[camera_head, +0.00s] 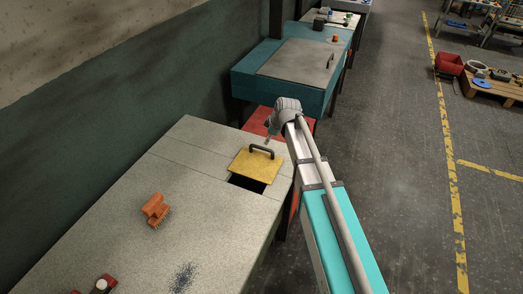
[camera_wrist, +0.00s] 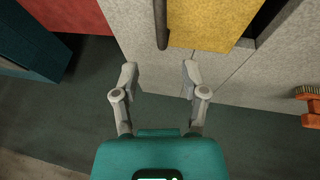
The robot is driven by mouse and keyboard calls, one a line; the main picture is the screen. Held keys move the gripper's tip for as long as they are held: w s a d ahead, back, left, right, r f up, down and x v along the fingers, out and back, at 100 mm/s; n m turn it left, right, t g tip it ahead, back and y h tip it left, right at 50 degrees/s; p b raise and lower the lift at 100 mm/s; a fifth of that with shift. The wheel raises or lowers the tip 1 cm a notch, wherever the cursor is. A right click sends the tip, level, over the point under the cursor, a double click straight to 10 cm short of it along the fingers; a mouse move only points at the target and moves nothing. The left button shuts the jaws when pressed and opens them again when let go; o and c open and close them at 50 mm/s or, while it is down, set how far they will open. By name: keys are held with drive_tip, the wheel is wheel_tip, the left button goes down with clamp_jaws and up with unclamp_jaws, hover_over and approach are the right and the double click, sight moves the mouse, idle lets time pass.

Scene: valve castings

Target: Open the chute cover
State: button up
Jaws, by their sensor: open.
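The chute cover is a yellow plate (camera_head: 256,167) lying on the speckled grey table near its right edge. A black bar handle (camera_head: 262,150) stands at its far side. A dark opening (camera_head: 246,184) shows along the cover's near side, so the cover hides only part of it. In the wrist view the cover (camera_wrist: 212,25), handle (camera_wrist: 162,25) and opening (camera_wrist: 272,22) are at the top. My gripper (camera_wrist: 159,70) is open and empty, its fingertips either side of the handle's line in the picture but apart from its visible end. In the head view my gripper (camera_head: 270,132) is small, beyond the handle.
An orange brush (camera_head: 155,208) lies on the grey table (camera_head: 120,185), left of the cover; dark grains (camera_head: 183,277) lie nearer. A red object (camera_head: 98,286) is at the bottom edge. A red surface (camera_head: 257,121) and teal bench (camera_head: 250,82) stand beyond.

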sight(263, 148)
drive_tip(key=shift+b+x, duration=3.7)
drive_tip(key=shift+x, duration=0.75)
clamp_jaws()
